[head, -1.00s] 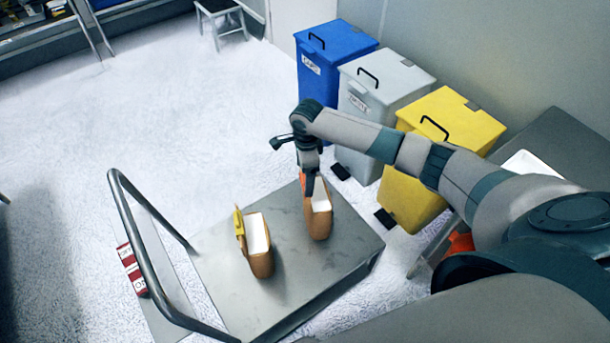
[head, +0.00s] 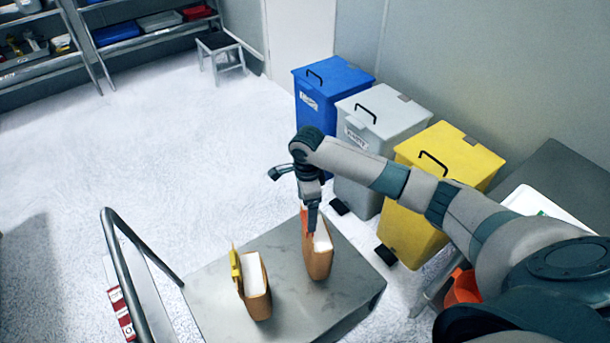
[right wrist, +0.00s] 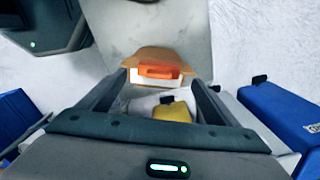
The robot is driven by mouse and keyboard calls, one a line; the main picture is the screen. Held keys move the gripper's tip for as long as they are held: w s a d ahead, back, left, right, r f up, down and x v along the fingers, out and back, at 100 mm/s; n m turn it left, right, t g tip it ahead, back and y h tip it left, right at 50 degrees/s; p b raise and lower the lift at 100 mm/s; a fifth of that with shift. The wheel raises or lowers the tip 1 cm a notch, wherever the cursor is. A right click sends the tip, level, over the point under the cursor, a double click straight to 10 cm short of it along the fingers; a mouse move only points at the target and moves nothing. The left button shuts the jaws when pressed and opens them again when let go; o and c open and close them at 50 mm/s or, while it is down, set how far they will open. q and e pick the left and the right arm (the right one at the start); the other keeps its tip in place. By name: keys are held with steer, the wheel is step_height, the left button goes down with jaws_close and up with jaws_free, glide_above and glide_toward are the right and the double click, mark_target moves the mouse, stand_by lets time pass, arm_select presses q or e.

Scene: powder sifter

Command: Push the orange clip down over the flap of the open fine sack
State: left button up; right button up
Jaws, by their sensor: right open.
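The open sack (head: 319,264) is brown with a white inside and stands upright on the trolley. The orange clip (head: 304,220) is at its top edge, partly hidden by my right gripper (head: 312,228). In the right wrist view the orange clip (right wrist: 159,70) lies across the sack's (right wrist: 150,54) edge, beyond and between the fingers of my right gripper (right wrist: 160,85). Those fingers are open, apart from each other. Whether a finger touches the clip or sack I cannot tell. My left gripper is not in view.
A second brown sack (head: 258,303) with a yellow clip (head: 235,266) stands left on the grey trolley (head: 345,300). The trolley has a tubular handle (head: 128,275). Blue (head: 325,105), grey (head: 378,130) and yellow (head: 440,180) bins stand behind. Floor to the left is clear.

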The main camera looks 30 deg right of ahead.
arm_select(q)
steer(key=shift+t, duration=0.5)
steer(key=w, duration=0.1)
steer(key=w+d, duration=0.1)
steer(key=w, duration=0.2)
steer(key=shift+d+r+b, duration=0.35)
arm_select(e)
step_height(320, 180, up, 14)
steer(key=shift+w+a+t, duration=0.15)
steer(key=shift+a+t, duration=0.1)
steer(key=shift+t, duration=0.05)
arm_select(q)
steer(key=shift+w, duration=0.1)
arm_select(e)
steer(key=shift+f, duration=0.1)
